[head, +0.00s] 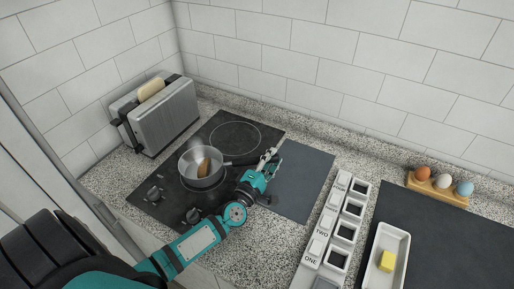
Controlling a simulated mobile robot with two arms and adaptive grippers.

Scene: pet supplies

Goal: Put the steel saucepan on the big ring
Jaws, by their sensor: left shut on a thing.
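The steel saucepan (186,172) is upright over the front-left part of the black hob (147,196), with a brown item (204,168) inside. Its dark handle (240,161) points right. My left gripper (268,158) is shut on the handle near its end. One ring outline (254,134) shows bare at the back of the hob. Another ring is mostly covered by the saucepan, so I cannot compare their sizes. I cannot tell whether the pan's base touches the hob. My right gripper is out of view.
A steel toaster (165,115) with bread stands at the back left. A dark grey board (303,172) lies right of the hob. Further right are a labelled block of square compartments (322,238), a white dish (398,242) with a yellow block, and an egg holder (436,190).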

